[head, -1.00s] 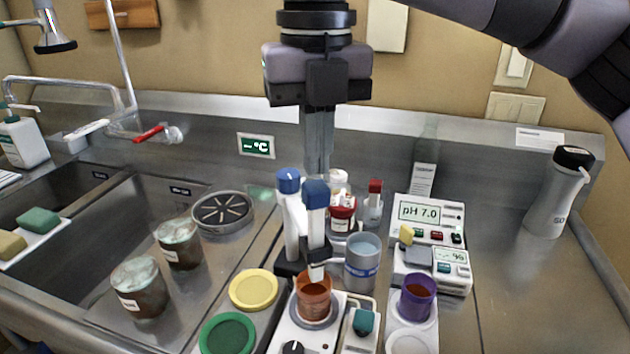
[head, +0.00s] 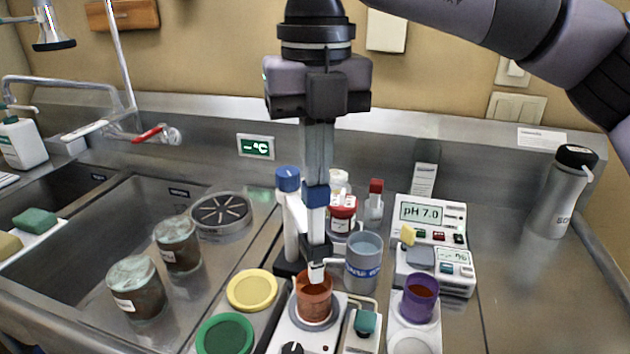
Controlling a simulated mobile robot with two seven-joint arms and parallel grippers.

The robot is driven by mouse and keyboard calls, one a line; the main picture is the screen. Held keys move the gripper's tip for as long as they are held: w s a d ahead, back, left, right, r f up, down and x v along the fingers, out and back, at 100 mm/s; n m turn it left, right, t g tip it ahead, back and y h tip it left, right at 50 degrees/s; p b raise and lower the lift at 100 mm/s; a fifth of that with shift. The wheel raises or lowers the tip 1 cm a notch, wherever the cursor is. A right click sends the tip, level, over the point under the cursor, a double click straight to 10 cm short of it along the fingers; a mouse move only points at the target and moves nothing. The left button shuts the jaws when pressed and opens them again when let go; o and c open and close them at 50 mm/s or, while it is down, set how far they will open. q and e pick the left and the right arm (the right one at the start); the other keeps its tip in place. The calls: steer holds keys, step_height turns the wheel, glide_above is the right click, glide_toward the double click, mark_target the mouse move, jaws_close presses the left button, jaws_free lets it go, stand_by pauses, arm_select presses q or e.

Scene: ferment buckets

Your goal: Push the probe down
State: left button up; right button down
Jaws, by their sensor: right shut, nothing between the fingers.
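My left gripper is out of view.
A grey beaker (head: 363,262) stands close right of the probe. A pH meter (head: 430,222) reading 7.0 and a purple cup (head: 419,298) are further right. Red-capped bottles (head: 342,213) stand behind. Yellow (head: 252,289) and green (head: 225,334) lids lie left.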

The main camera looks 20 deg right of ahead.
mark_target(316, 198)
steer(key=shift+f+b, duration=1.95)
steer(key=shift+f, duration=0.55)
steer(key=shift+r+p, duration=2.1)
steer(key=shift+r, duration=0.55)
